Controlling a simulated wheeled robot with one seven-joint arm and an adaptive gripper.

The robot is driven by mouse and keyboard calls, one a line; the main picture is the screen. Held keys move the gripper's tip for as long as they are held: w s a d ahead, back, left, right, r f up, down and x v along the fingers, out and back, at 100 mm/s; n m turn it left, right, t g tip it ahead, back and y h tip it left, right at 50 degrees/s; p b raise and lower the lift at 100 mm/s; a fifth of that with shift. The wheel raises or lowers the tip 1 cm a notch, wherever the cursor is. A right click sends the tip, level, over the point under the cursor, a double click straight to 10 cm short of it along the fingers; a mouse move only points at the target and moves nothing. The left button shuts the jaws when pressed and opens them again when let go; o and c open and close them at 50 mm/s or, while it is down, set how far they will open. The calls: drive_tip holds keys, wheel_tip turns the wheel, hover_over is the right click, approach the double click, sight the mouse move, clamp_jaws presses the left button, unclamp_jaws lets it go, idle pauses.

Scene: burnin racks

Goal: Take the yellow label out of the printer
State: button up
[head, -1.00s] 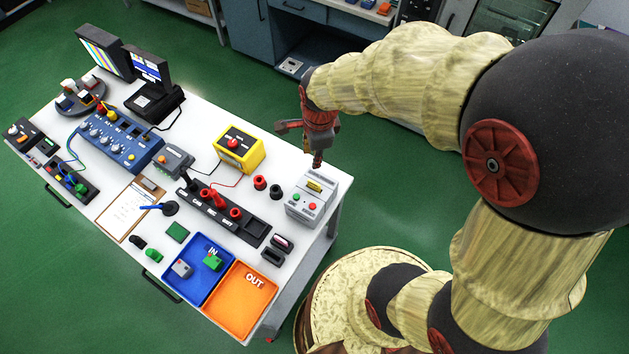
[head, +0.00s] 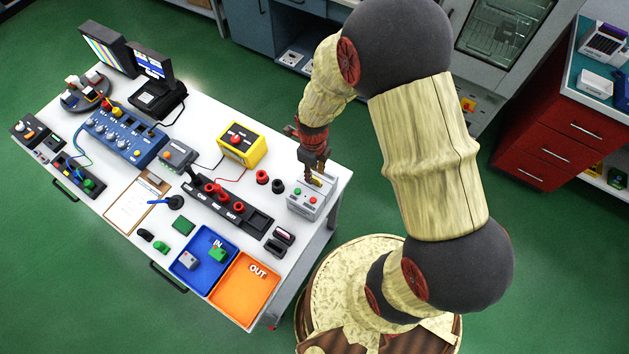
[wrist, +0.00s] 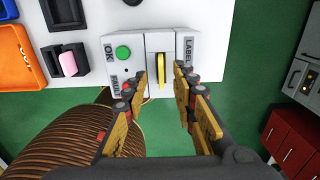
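The printer (head: 304,203) is a small light-grey box at the right end of the white workbench. The yellow label (wrist: 161,72) stands up from the slot in its middle in the wrist view; in the head view my gripper mostly covers it. My gripper (head: 312,174) is just above the printer. In the wrist view my gripper (wrist: 160,78) is open, with one finger on each side of the label and a gap to both. The printer (wrist: 127,45) carries a green button and the words OK, FAULT and LABEL.
The orange OUT tray (head: 245,291) and blue IN tray (head: 187,277) lie at the bench's near end. A dark socket strip (head: 228,211) and a yellow box (head: 240,146) stand left of the printer. Green floor is open beyond the bench's right edge.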

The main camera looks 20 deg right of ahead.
sight(314, 182)
wheel_tip(314, 182, down, 4)
drive_tip(key=shift+w+r, duration=0.1)
drive_tip(key=shift+c, duration=1.4)
drive_tip(key=c, duration=0.4)
clamp_jaws()
